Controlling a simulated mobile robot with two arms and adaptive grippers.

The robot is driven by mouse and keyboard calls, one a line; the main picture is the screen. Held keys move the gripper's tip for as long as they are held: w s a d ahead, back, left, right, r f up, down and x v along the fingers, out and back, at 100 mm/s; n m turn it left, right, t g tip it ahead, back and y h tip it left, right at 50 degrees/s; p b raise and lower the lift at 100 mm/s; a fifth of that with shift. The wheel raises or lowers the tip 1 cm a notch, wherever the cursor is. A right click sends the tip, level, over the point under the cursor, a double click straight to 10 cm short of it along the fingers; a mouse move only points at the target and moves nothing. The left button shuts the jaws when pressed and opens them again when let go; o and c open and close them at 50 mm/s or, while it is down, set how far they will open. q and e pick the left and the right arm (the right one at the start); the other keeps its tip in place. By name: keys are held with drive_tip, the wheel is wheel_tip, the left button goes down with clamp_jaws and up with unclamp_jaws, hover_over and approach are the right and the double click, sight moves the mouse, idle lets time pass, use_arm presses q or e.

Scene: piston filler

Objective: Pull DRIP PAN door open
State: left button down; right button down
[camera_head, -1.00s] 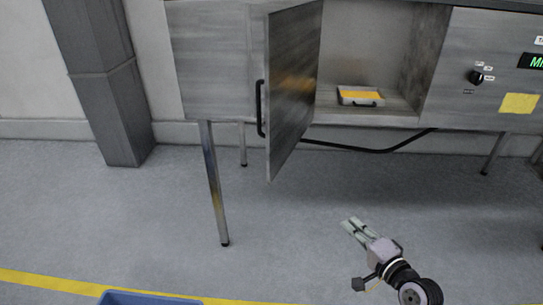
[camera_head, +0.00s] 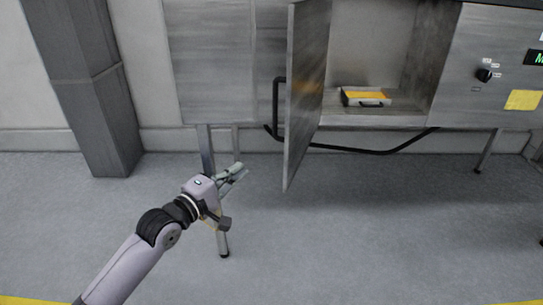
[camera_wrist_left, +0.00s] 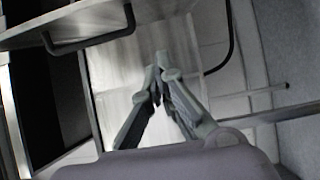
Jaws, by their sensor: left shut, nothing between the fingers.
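The drip pan door (camera_head: 306,95) is a grey metal panel standing wide open, swung out from the cabinet and seen nearly edge-on. Its black bar handle (camera_head: 276,108) is on the left side of the door. In the left wrist view the black handle (camera_wrist_left: 92,45) shows at upper left. My left gripper (camera_head: 240,171) is shut and empty, below and left of the door, apart from the handle. Its fingertips (camera_wrist_left: 158,65) point toward a pale metal panel. My right gripper is not in view.
A drip tray with orange-yellow inside (camera_head: 365,96) and a small handle sits in the open compartment. A table leg (camera_head: 223,240) stands close by my left gripper. A black bent bar (camera_head: 385,152) runs under the cabinet.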

use_arm(q)
drive_tip(key=w+d+p, duration=0.4)
drive_tip(key=w+d, duration=0.2)
drive_tip(key=d, duration=0.3)
drive_tip(key=shift+w+d, duration=0.25)
drive_tip(key=shift+w, duration=0.15)
